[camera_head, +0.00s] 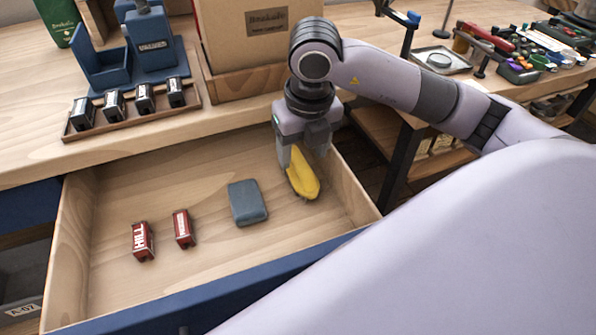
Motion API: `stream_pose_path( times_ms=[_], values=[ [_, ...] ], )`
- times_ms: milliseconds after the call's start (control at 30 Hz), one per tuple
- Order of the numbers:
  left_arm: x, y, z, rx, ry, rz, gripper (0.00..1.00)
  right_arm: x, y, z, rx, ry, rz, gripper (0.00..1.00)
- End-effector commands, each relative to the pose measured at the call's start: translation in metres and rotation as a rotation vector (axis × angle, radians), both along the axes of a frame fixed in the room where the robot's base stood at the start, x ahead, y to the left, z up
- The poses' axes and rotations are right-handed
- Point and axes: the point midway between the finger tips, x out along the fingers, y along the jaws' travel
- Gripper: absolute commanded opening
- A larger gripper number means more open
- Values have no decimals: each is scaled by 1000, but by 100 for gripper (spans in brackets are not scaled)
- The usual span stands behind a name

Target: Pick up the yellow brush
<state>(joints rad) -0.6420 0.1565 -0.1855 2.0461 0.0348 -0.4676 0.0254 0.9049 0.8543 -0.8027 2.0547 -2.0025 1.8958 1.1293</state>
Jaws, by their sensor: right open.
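The yellow brush (303,176) lies in the right part of the open wooden drawer (130,290). My right gripper (302,158) points down into the drawer right at the brush's far end, its fingers close around or just above it. It is open; I cannot tell whether a finger touches the brush. The gripper hides part of the brush's far end. My left gripper is not in view.
A blue-grey block (247,202) lies left of the brush, and two small red boxes (142,241) (183,228) lie further left. The drawer walls surround them. A cardboard box (235,40) and a tray of small dark tins (130,119) stand on the counter behind.

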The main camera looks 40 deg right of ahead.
Motion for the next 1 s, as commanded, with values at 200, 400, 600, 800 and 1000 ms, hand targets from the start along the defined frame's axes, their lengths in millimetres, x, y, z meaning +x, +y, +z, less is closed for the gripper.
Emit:
stream_pose_path(
  times_ms=[200, 400, 600, 800, 1000],
  values=[
    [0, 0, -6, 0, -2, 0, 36, 5, 0, -34, 1, 3, -1, 61],
    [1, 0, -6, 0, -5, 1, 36, 7, 0, -44, 1, 0, 1, 61],
    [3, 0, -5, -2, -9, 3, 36, 7, 0, -43, 1, 0, 1, 45],
    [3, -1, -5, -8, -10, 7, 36, 7, 0, -42, 1, -1, 0, 14],
    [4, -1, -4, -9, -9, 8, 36, 8, 0, -41, 2, -2, 0, 14]
  ],
)
